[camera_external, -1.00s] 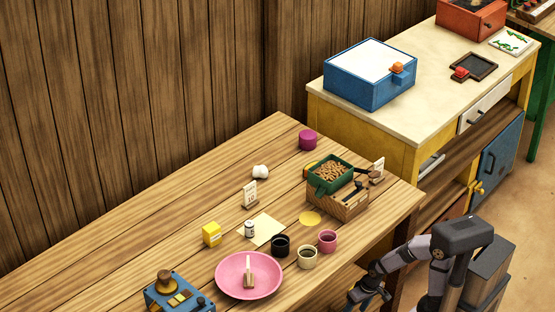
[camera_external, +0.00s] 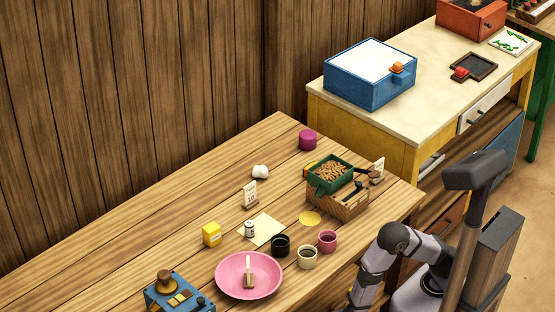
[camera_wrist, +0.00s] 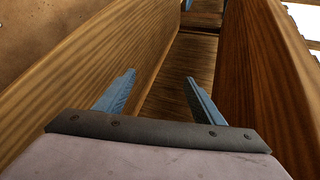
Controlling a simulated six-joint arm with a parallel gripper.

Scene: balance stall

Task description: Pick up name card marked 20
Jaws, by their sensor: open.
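Two small white name cards stand on the wooden table in the external view. One card (camera_external: 250,194) stands upright near the middle, behind the paper sheet. In the external view the gripper itself is not clearly visible; my forearm is at the table's front right.
A wooden box (camera_external: 350,207) with a green tray (camera_external: 319,185) stands near the right card. Wooden panels (camera_wrist: 255,70) flank my gripper closely.

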